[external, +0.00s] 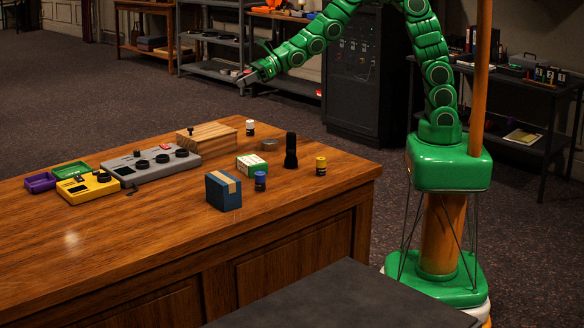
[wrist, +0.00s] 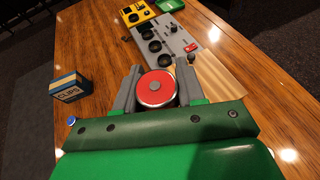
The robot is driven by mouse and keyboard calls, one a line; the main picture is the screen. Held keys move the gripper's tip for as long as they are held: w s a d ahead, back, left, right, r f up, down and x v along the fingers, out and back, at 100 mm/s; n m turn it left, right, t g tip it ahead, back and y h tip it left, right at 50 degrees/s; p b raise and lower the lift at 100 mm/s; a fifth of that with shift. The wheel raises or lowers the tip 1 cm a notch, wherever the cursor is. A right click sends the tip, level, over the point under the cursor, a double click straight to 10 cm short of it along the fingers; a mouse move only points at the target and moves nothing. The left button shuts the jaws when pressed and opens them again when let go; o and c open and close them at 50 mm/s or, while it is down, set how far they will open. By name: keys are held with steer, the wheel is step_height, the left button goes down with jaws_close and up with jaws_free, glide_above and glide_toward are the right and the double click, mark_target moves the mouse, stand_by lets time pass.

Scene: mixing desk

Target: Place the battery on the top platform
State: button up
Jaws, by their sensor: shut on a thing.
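My gripper (external: 249,79) is raised above the far side of the desk. In the wrist view its two grey fingers (wrist: 158,88) are shut on a round thing with a red end and a pale rim, taken as the battery (wrist: 156,89). It is seen end-on, so its length is hidden. The wooden block (external: 207,133), with a small black knob on top, stands on the desk and shows partly behind the right finger in the wrist view (wrist: 217,77). I cannot tell for sure which surface is the top platform.
On the desk (external: 120,240) stand a grey mixer (external: 150,168), yellow box (external: 88,188), blue clips box (external: 223,192), green-white box (external: 251,165), black flashlight (external: 291,152), and blue (external: 260,181), yellow (external: 320,166) and white (external: 250,128) cylinders. The desk's front left is clear.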

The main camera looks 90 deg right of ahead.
steer(key=s+a+f+n+g+y, duration=0.1)
steer(key=s+a+f+n+y, duration=0.3)
steer(key=a, duration=0.8)
steer(key=s+a+f+m+g+h, duration=0.1)
steer(key=s+a+f, duration=0.1)
steer(key=a+f, duration=0.7)
steer(key=s+a+f+n+g+y, duration=0.2)
steer(key=s+a+f, duration=0.15)
steer(key=a, duration=1.05)
steer(key=n+g, duration=0.1)
glide_above(333, 283)
step_height(333, 283, down, 22)
steer(key=shift+y, duration=0.3)
steer(key=shift+s+f, duration=0.1)
steer(key=shift+f, duration=3.7)
steer(key=shift+f, duration=0.15)
steer(key=o, duration=1.1)
steer(key=shift+o, duration=0.2)
